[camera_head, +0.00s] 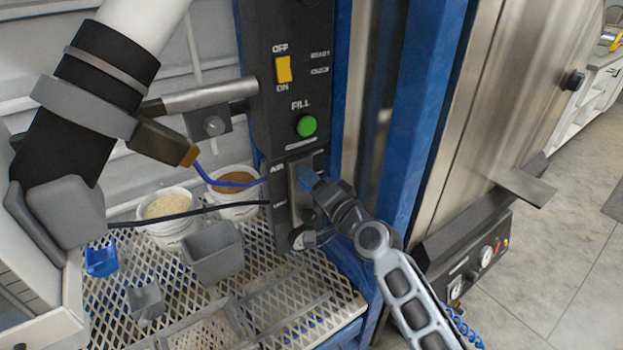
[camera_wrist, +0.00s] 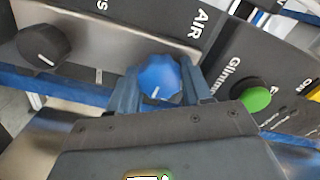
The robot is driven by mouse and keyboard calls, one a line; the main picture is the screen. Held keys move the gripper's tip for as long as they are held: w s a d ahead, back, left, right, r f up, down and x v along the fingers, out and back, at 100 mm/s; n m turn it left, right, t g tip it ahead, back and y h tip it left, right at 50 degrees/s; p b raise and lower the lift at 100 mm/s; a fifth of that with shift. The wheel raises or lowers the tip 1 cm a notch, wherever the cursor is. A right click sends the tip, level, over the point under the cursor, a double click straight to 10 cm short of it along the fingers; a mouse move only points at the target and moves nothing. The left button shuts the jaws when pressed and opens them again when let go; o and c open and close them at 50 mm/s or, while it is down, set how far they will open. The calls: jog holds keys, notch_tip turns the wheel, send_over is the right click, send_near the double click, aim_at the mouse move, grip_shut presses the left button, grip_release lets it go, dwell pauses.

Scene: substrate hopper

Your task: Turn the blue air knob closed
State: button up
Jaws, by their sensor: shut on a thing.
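The blue air knob (camera_wrist: 158,78) sits on the steel plate by the AIR label in the wrist view. A white pointer line shows on its face, slanting toward the bottom of that view. My gripper (camera_wrist: 160,88) has one finger on each side of the knob and is shut on it. In the head view the gripper (camera_head: 318,186) reaches the control panel (camera_head: 283,128) from the lower right, and the blue knob (camera_head: 308,178) is mostly hidden behind it.
A black knob (camera_wrist: 43,46) sits beside the air knob, and the green FILL button (camera_head: 306,126) and yellow switch (camera_head: 283,69) are above. White buckets (camera_head: 168,236), a grey scoop (camera_head: 214,253) and a blue scoop (camera_head: 101,259) are left of the panel.

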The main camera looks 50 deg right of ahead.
jog(key=m+p, duration=0.1)
jog(key=m, duration=0.3)
jog(key=shift+m, duration=0.3)
jog(key=shift+d+f+m+p, duration=0.1)
jog(key=shift+m+p, duration=0.45)
jog(key=shift+m, duration=1.05)
jog(key=o, duration=1)
jog(key=shift+o, duration=0.2)
jog(key=b+v, duration=0.1)
jog(key=v, duration=0.7)
